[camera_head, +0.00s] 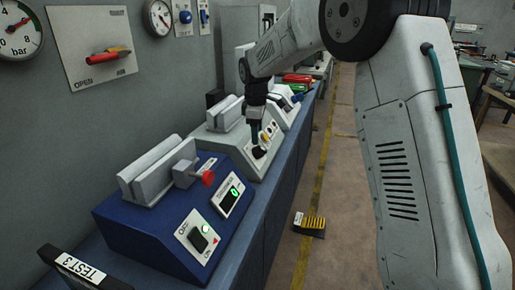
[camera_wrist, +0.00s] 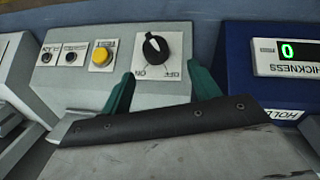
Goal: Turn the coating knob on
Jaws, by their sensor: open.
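A round black knob (camera_wrist: 156,47) sits on a white plate marked ON and OFF, on the grey machine (camera_wrist: 70,98). The lettering is upside down in the wrist view. The knob has a small white mark; I cannot tell which label it points to. No "coating" label is readable. My gripper (camera_wrist: 161,72) is open, its two teal fingers apart on either side below the knob in the wrist view, with nothing between them. In the head view my gripper (camera_head: 257,139) is over the grey machine's front panel (camera_head: 236,145) and largely hides the knob there.
A blue machine (camera_head: 135,228) with a green-lit display, red knob and black switch stands nearest. A yellow button (camera_wrist: 102,55) and black buttons sit beside the knob. Another white machine (camera_head: 284,112) stands beyond. Wall gauges and a red-handled valve (camera_head: 110,54) are left; floor is right.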

